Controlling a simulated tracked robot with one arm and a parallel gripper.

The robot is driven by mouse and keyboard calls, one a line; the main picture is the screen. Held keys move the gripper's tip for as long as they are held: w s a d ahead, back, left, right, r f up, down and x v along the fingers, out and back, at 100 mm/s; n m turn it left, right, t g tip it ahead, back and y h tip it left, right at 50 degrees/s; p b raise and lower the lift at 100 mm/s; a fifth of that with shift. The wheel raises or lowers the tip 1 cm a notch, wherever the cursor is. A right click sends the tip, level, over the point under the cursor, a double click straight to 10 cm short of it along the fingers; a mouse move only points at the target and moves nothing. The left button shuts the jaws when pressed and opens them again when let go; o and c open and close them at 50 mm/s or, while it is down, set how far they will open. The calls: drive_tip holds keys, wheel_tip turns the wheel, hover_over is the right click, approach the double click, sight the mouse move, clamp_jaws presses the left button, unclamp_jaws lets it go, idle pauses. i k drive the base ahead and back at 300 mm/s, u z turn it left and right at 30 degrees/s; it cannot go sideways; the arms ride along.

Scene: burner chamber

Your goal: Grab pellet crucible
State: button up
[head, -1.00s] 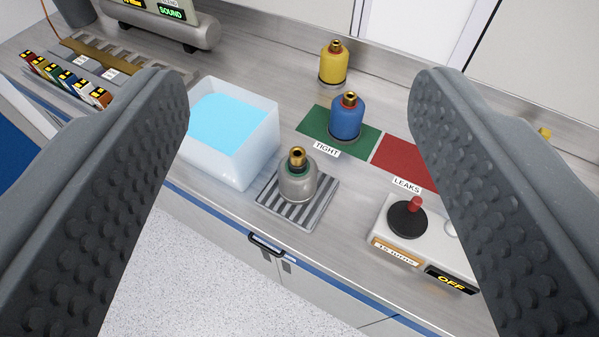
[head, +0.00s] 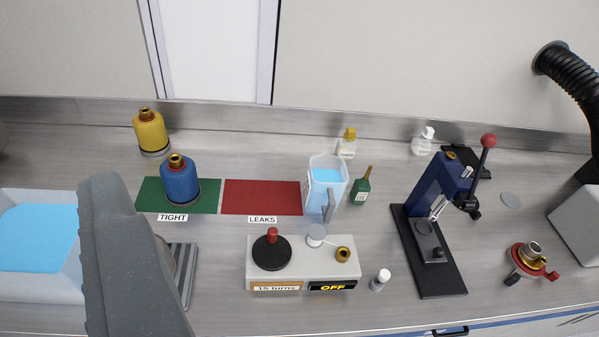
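I cannot pick out a pellet crucible with certainty in the head view. A blue press (head: 438,205) with a red-knobbed lever stands at the right of the bench, with a small grey round part on its black base. A red and brass fitting (head: 529,260) with a grey metal cup-like top stands farther right. One dark grey finger of my gripper (head: 125,255) shows at the lower left. It looks like the right finger; the other is out of the picture. No finger or held thing shows against its left side, so the gripper looks open.
Blue (head: 180,181) and yellow (head: 150,131) canisters stand at the left, near the water tank (head: 75,285). A crank box (head: 300,266) marked OFF, a jug (head: 326,183) and small bottles stand mid-bench. A black hose (head: 565,70) hangs at right.

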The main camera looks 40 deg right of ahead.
sight(531, 250)
drive_tip(key=z, duration=2.5)
drive_tip(key=k, duration=1.3)
drive_tip(key=z, duration=0.35)
drive_tip(key=i, duration=1.7)
drive_tip(key=u, duration=0.65)
